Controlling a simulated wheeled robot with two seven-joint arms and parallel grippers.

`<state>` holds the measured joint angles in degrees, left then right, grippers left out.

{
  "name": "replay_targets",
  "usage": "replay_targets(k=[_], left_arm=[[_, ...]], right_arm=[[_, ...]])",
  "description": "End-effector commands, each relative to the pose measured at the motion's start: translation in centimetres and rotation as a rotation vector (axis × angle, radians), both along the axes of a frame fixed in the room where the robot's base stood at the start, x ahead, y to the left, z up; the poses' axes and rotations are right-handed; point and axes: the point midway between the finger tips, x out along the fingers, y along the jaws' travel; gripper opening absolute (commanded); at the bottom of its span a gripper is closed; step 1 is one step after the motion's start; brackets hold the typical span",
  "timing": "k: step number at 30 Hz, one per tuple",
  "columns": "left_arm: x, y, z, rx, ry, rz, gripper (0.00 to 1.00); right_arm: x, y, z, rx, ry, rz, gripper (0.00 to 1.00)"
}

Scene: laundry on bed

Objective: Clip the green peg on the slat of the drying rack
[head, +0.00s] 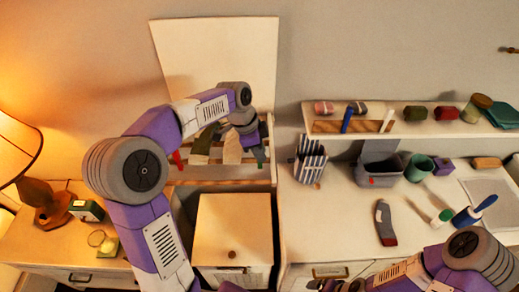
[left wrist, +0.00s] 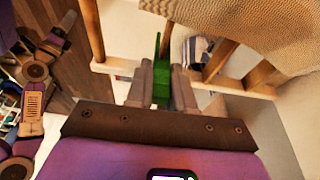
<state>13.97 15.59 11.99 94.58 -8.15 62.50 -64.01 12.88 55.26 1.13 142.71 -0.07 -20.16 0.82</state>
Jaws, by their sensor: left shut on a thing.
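The green peg (left wrist: 160,88) is between the fingers of my left gripper (left wrist: 160,80), which is shut on it. The peg's tip points away from the gripper, up in the left wrist view. The wooden drying rack shows just beyond, with a slat (left wrist: 112,68) crossing behind the fingers. The tip appears to overlap the rack; I cannot tell whether it touches a slat. In the head view my left gripper (head: 243,130) is at the rack (head: 222,182), largely hidden by my wrist. My right gripper (head: 326,286) is at the bottom edge, partly cut off.
Cloth pieces (head: 202,145) hang on the rack, and tan cloth (left wrist: 250,35) is close by in the wrist view. A white cabinet (head: 234,230) stands below. The right counter holds a striped holder (head: 310,161), a grey bin (head: 380,170) and a sock (head: 384,222).

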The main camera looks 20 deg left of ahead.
Motion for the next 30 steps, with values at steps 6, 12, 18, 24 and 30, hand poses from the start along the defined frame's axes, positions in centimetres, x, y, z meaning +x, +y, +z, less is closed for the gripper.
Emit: replay_targets(k=[6,12,18,24,30], left_arm=[[0.00,0.01,-0.55,0.000,0.000,0.000,0.00],[0.00,0.01,-0.52,0.000,0.000,0.000,0.00],[0.00,0.00,-0.50,0.000,0.000,0.000,0.45],[0.01,0.00,-0.50,0.000,0.000,0.000,0.52],[0.00,0.16,0.06,0.000,-0.003,0.001,0.52]], right_arm=[[0.00,0.00,-0.42,0.000,0.000,0.000,0.94],[0.00,0.00,-0.37,0.000,0.000,0.000,0.94],[0.00,0.00,-0.37,0.000,0.000,0.000,0.94],[0.00,0.00,-0.37,0.000,0.000,0.000,0.94],[0.00,0.00,-0.32,0.000,0.000,0.000,0.94]])
